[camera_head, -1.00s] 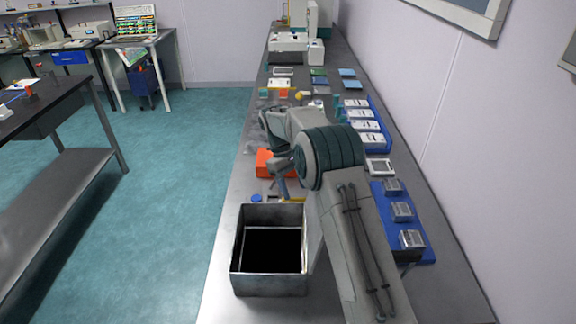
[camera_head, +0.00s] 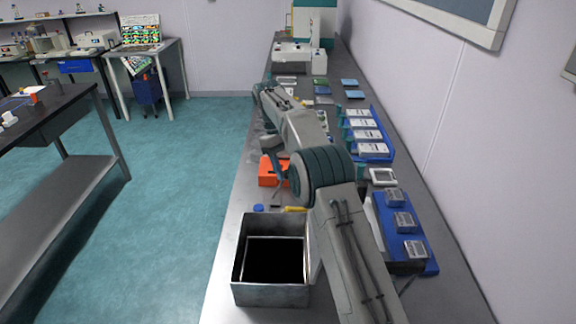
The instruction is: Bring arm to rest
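My arm reaches from the bottom of the picture up over the long steel bench, with its teal-ringed elbow (camera_head: 322,174) above the bench's middle and its forearm stretching away to the upper left. My gripper (camera_head: 273,146) seems to hang below the far end of the forearm, just beyond an orange box (camera_head: 270,171). It is small and partly hidden by my arm, so I cannot see its fingers clearly or whether anything is between them.
An open metal bin (camera_head: 242,262) stands at the bench's near left edge. Blue trays (camera_head: 428,262) with metal blocks and white devices line the right side by the wall. A white machine (camera_head: 300,55) stands at the far end. The floor to the left is clear.

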